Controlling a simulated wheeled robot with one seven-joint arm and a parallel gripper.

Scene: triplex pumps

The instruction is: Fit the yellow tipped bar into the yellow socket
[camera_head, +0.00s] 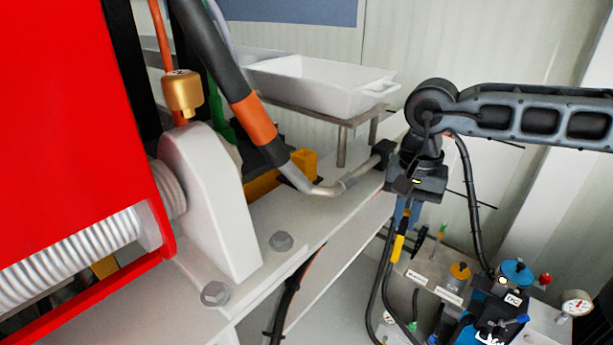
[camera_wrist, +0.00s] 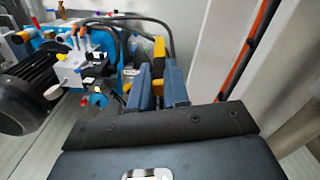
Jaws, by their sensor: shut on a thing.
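My gripper (camera_head: 407,212) points down at the right of centre in the head view, above a bench of hydraulic parts. In the wrist view its two blue fingers (camera_wrist: 159,82) are shut on a thin bar with a yellow end (camera_wrist: 158,47). In the head view the yellow tip (camera_head: 398,247) hangs just below the fingers, with dark hoses running close beside it. Most of the bar is hidden by the fingers. I cannot pick out the yellow socket with certainty in either view.
Below and right of my gripper are a labelled block with an orange-yellow knob (camera_head: 460,271), a blue-topped unit (camera_head: 515,271) and a gauge (camera_head: 577,304). A white tray (camera_head: 318,84) stands behind on a rack. A white bracket (camera_head: 207,200) and red panel (camera_head: 70,120) fill the left.

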